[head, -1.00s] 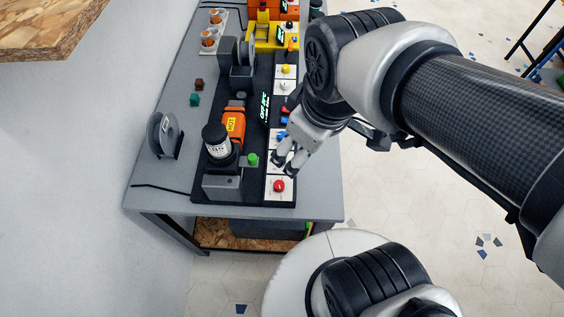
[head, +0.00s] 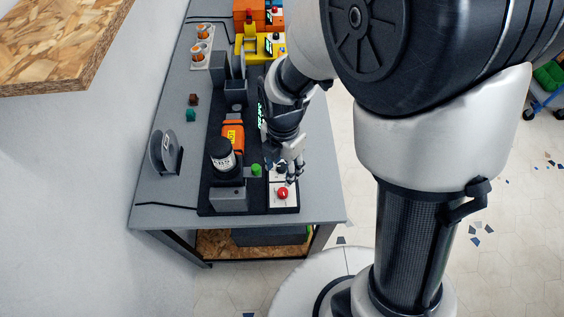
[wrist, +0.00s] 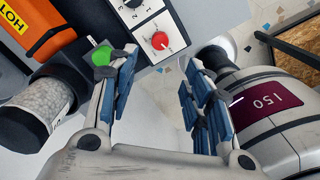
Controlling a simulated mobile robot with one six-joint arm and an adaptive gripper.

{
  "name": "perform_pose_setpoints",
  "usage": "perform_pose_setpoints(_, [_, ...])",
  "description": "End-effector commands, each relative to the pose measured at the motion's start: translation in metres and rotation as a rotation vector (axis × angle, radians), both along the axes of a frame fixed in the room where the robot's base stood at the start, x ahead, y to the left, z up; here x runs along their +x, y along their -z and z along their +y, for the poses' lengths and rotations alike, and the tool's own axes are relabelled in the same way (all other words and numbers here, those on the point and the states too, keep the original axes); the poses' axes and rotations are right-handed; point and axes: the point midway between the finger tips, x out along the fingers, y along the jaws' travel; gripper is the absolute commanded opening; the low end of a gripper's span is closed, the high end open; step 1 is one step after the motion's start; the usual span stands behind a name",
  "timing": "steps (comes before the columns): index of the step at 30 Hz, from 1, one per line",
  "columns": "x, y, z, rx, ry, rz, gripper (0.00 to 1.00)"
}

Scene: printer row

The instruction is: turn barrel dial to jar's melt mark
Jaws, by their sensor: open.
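The orange barrel (head: 233,138) lies along the dark machine, and its HOT label shows in the wrist view (wrist: 30,22). A white panel holds a black dial (wrist: 133,4) with printed marks, cut off by the top edge of the wrist view; its setting is not readable. A jar (head: 222,158) with a black top and white label stands on the machine; pale pellets show in it in the wrist view (wrist: 55,95). Its label is too small to read. My gripper (head: 291,176) is open and empty above the control panels, near the red knob. Its fingers fill the middle of the wrist view (wrist: 160,72).
The red knob (head: 283,193) sits on the panel nearest the table's front end. A green knob (head: 256,170) is beside the jar. A yellow machine (head: 262,45) stands farther back.

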Motion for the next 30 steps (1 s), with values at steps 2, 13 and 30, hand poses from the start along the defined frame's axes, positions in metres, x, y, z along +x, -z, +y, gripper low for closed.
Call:
perform_pose_setpoints(2, [-0.002,0.022,-0.001,-0.002,0.001,0.005,0.46])
perform_pose_setpoints(13, [-0.001,0.1,-0.001,-0.001,0.002,0.004,0.46])
perform_pose_setpoints(30, [0.0,0.13,0.0,0.0,0.003,0.0,0.46])
